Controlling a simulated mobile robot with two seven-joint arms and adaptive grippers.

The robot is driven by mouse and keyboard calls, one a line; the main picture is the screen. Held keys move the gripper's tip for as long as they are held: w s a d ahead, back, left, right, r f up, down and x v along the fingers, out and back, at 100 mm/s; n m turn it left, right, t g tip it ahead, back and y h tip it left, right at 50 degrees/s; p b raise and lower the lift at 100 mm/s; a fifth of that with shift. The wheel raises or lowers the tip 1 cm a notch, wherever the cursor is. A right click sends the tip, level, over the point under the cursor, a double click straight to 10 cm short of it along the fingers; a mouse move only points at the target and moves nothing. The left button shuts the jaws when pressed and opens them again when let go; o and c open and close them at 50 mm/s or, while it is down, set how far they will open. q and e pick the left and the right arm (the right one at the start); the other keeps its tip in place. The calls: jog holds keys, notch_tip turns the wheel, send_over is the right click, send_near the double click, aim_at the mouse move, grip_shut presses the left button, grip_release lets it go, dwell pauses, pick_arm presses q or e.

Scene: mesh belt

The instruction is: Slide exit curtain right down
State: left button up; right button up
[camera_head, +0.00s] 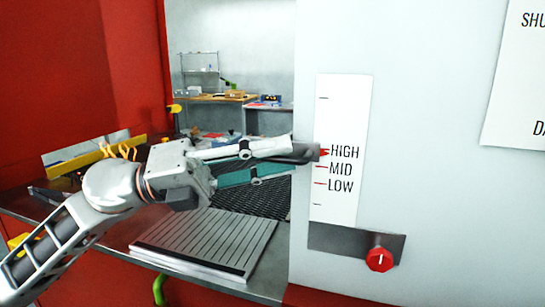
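A white scale label (341,205) marked HIGH, MID and LOW is on the pale machine panel. A dark horizontal bar (306,153) with a red pointer at its right end is level with HIGH; I take it as the exit curtain's slide. My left gripper (290,158) reaches in from the left, its white upper finger and teal lower finger apart. The upper finger overlaps the bar in view, and the lower finger is below it. I cannot tell whether they touch. The curtain itself is not clearly visible. My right gripper is not in view.
A red knob (380,259) sits on a dark plate below the scale. A dark mesh belt (255,200) runs behind my gripper, with a slatted grey plate (205,243) in front. A red wall (50,100) stands at left. Work tables (215,98) are in the background.

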pick_arm(q)
grip_shut()
notch_tip(320, 180, down, 11)
jog(key=b, duration=0.2)
grip_release()
jog(key=shift+b, duration=0.3)
jog(key=shift+r, duration=0.15)
jog(key=shift+a, duration=0.1)
jog(key=v, duration=1.1)
jog(key=shift+a, duration=0.4)
